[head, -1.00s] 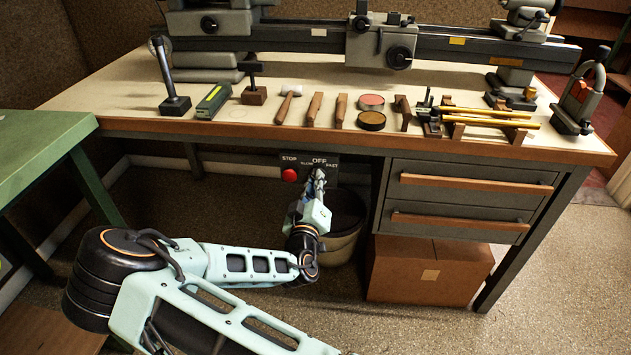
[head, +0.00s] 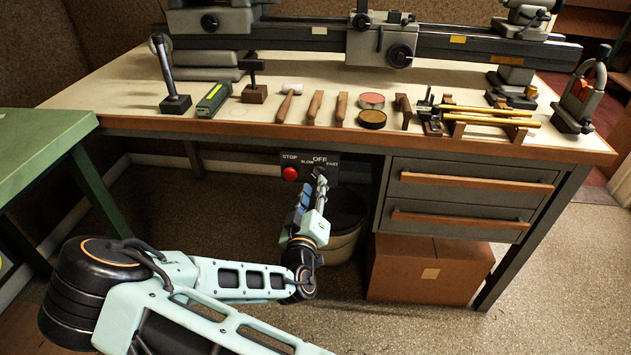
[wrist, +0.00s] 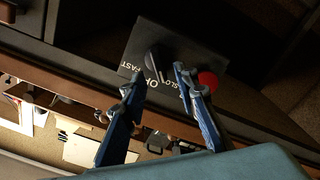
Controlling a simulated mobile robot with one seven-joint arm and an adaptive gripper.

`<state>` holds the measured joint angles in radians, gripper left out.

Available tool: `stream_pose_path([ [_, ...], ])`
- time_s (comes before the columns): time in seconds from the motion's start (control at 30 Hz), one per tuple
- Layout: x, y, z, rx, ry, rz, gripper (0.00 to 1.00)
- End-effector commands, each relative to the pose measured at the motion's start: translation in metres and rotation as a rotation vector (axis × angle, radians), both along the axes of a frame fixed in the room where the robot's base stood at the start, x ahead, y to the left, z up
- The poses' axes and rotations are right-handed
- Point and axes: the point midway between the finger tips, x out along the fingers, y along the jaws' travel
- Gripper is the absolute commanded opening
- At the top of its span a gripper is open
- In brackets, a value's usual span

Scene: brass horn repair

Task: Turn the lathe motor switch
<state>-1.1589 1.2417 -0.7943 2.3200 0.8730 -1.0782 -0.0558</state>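The motor switch panel (head: 334,178) is a dark plate under the bench's front edge, lettered STOP, SLOW, OFF and FAST. It carries a red stop button (head: 290,174) on the left and a dark rotary knob (wrist: 155,61) with a pale pointer line. My gripper (head: 320,174) is in front of the panel's right part and partly hides the knob in the head view. In the wrist view my gripper (wrist: 158,82) is open, its two blue fingers apart, with the knob just beyond and between the tips. I cannot tell whether a finger touches the knob.
The bench (head: 240,128) overhangs the panel and holds a lathe (head: 440,42) and hand tools. Drawers (head: 470,195) stand right of the panel, above a cardboard box (head: 425,270). A bin (head: 345,225) stands behind my gripper. A green table (head: 40,145) is at left.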

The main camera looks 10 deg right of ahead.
Motion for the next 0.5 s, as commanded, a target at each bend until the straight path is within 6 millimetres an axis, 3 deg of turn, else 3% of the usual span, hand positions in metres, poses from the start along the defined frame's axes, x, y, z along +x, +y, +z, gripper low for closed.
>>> stream_pose_path([
  [0.2, -0.046, 0.016, 0.000, 0.000, 0.003, 0.002, 0.28],
  [0.5, -0.076, 0.025, 0.000, -0.001, 0.001, 0.001, 0.28],
])
